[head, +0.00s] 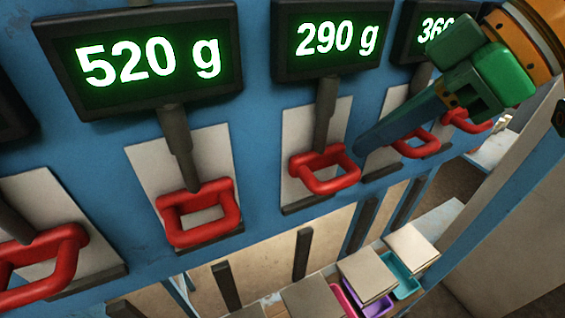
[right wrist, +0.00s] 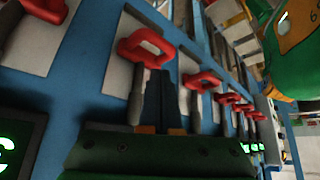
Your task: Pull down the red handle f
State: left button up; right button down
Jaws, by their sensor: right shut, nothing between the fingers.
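Several red loop handles hang on dark levers along a blue wall. One handle (head: 200,238) is under the 520 g display, one (head: 335,185) under the 290 g display, and one (head: 418,152) under a display starting 360, partly covered by my right arm. I see no letter marking handle f. My right gripper (head: 362,147) is shut and empty, its blue fingers pointing left, just right of the 290 g handle. I cannot tell whether they touch. In the right wrist view the fingers (right wrist: 163,80) lie beside a red handle (right wrist: 130,45) and its lever.
Another red handle (head: 65,265) is at the far left and one (head: 475,122) at the far right. Displays (head: 152,60) jut out above the levers. Open room lies right of the wall.

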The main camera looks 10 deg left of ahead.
jog(key=s+d, duration=0.1)
jog(key=d, duration=0.4)
jog(key=x, duration=0.2)
jog(key=a+x, duration=0.1)
jog(key=x, duration=0.1)
jog(key=r+x, duration=0.1)
jog(key=x, duration=0.2)
jog(key=shift+w+a, duration=0.1)
jog(key=shift+a, duration=0.05)
pick_arm(q)
jog(key=shift+s+d+r, duration=0.15)
jog(key=shift+d, duration=0.6)
jog(key=shift+s+d+r, duration=0.1)
jog(key=shift+s+d, duration=0.05)
jog(key=shift+d, duration=0.6)
pick_arm(e)
jog(key=shift+f, duration=0.45)
pick_arm(q)
jog(key=shift+f+b, duration=0.9)
pick_arm(e)
send_near(345, 183)
jog(key=shift+s+d+f, duration=0.15)
jog(key=shift+d+f, duration=0.6)
jog(key=shift+f, duration=0.05)
jog(key=shift+s+d+f, duration=0.2)
jog(key=shift+d+f, duration=0.55)
jog(key=shift+d, duration=0.05)
